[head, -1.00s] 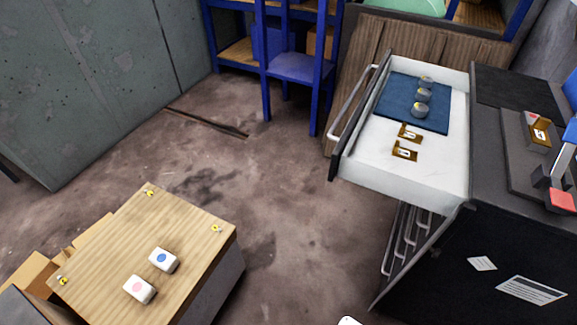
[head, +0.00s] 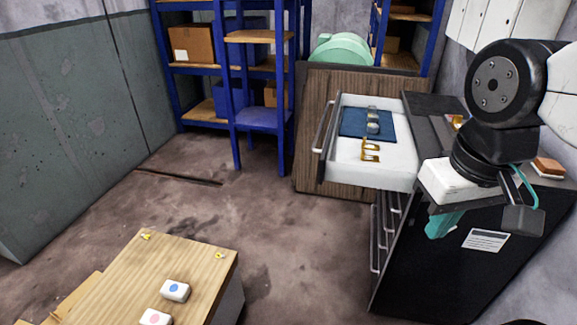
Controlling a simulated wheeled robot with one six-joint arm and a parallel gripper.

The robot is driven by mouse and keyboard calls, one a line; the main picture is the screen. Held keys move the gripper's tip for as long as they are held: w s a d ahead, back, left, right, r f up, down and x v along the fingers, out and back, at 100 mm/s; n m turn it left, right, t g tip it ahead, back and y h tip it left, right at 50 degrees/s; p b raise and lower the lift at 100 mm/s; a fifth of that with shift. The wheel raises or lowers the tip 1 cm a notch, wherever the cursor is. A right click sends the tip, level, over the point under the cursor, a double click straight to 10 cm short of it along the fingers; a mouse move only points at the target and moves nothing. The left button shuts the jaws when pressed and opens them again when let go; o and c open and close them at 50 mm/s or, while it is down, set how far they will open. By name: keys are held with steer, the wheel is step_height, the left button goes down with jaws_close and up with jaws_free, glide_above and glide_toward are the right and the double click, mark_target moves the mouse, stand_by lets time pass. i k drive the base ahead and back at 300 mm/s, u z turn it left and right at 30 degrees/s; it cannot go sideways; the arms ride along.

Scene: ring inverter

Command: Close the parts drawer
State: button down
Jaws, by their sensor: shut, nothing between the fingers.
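The parts drawer (head: 392,174) is white inside with a dark front and a long metal handle (head: 322,127). It stands pulled out to the left from the top of the black cabinet (head: 425,255). In it lie a blue mat (head: 350,122) with several round metal parts (head: 373,127), and two brass brackets (head: 370,151). My gripper (head: 442,226) is at the right, in front of the cabinet's near side. It is shut and empty, with teal fingertips pointing down. It is apart from the drawer, to the right of its handle and front. My arm hides part of the cabinet top.
A wooden-topped stand (head: 165,270) with two white blocks (head: 175,291) is at the lower left. Blue shelving (head: 235,110) stands at the back. Lower drawer handles (head: 378,240) show below the open drawer. The floor (head: 290,240) left of the drawer is clear.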

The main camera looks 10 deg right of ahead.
mark_target(398, 168)
steer(key=i, duration=0.9)
steer(key=z, duration=0.75)
